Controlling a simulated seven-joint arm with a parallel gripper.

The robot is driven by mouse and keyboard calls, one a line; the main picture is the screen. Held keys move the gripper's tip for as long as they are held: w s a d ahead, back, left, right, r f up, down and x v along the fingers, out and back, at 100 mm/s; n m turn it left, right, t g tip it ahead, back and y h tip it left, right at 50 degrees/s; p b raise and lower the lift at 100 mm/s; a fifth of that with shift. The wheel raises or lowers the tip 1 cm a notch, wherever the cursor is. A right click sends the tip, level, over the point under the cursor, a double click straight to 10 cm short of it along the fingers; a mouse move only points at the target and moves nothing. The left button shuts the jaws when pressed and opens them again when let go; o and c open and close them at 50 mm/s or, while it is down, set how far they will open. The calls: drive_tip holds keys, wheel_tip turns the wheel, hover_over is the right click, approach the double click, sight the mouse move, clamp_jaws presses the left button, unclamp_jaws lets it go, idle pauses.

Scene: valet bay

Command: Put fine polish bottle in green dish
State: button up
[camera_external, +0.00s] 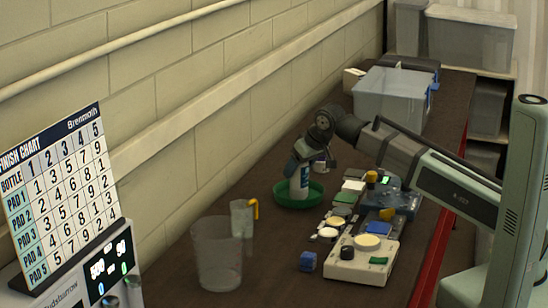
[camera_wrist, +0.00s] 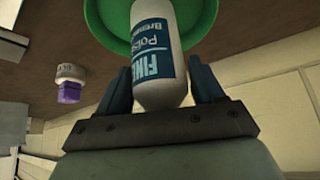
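The fine polish bottle (camera_external: 299,184) is white with a blue-green label; its label reads "FINE POLISH" in part in the wrist view (camera_wrist: 155,45). My gripper (camera_wrist: 162,78) has one finger on each side of the bottle, close against it, and appears shut on it. In the external view my gripper (camera_external: 304,160) points down over the green dish (camera_external: 283,202). The bottle is upright within the dish's outline; I cannot tell whether its base touches the dish. The green dish also shows behind the bottle in the wrist view (camera_wrist: 103,28).
Another bottle with a purple band (camera_wrist: 70,88) stands near the dish. A clear bin (camera_external: 218,255) and a jug (camera_external: 240,218) stand in front. Pads and a white device (camera_external: 345,265) lie to the right. A wall runs along the left.

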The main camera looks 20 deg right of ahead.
drive_tip(key=shift+o, duration=1.4)
drive_tip(key=shift+r, duration=0.2)
drive_tip(key=v, duration=1.2)
